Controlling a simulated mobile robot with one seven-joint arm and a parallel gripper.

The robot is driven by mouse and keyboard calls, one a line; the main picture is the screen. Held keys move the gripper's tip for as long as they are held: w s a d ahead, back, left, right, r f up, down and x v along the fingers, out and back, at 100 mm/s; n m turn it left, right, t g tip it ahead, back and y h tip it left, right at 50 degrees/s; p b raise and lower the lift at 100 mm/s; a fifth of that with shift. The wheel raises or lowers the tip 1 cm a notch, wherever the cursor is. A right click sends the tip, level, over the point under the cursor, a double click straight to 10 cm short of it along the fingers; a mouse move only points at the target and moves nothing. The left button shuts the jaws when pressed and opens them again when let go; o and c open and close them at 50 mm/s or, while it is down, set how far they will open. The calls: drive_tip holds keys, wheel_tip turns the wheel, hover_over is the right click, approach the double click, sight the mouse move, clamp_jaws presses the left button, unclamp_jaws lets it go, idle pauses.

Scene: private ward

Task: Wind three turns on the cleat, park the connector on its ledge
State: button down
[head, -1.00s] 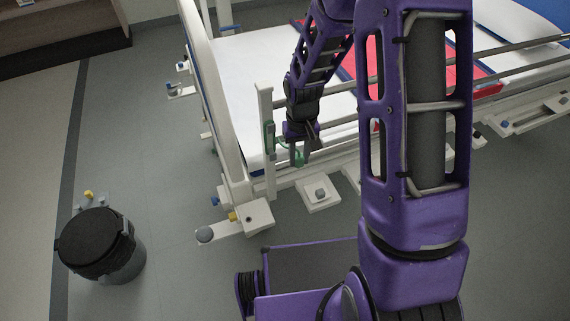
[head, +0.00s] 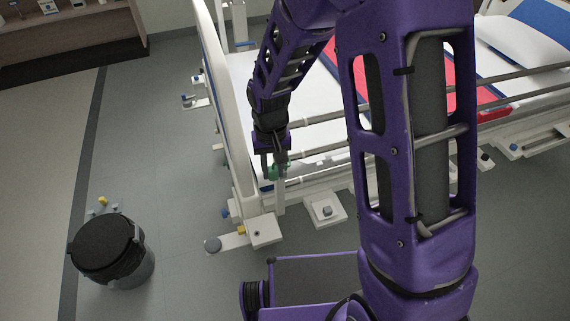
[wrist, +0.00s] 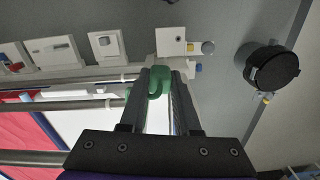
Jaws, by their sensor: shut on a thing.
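My gripper (head: 275,166) hangs beside the white post (head: 280,195) at the near foot corner of the bed and is shut on a green piece (head: 273,172), which looks like the connector. In the wrist view the green piece (wrist: 156,80) sits between the fingertips (wrist: 160,75), and a green length runs left from it across one finger. The cleat and most of the upper post are hidden behind my gripper and forearm in the head view, so I cannot tell how many turns are on it. I cannot make out the ledge.
The bed's white footboard (head: 224,110) stands close left of my gripper, and its grey side rails (head: 318,150) run right. A black-lidded bin (head: 105,245) stands on the floor at left. Clear floor lies between bin and bed.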

drive_tip(key=shift+a+f, duration=0.25)
drive_tip(key=shift+f, duration=0.15)
drive_tip(key=s+d, duration=0.1)
drive_tip(key=s, duration=0.6)
drive_tip(key=shift+d+b, duration=0.35)
drive_tip(key=shift+d, duration=0.05)
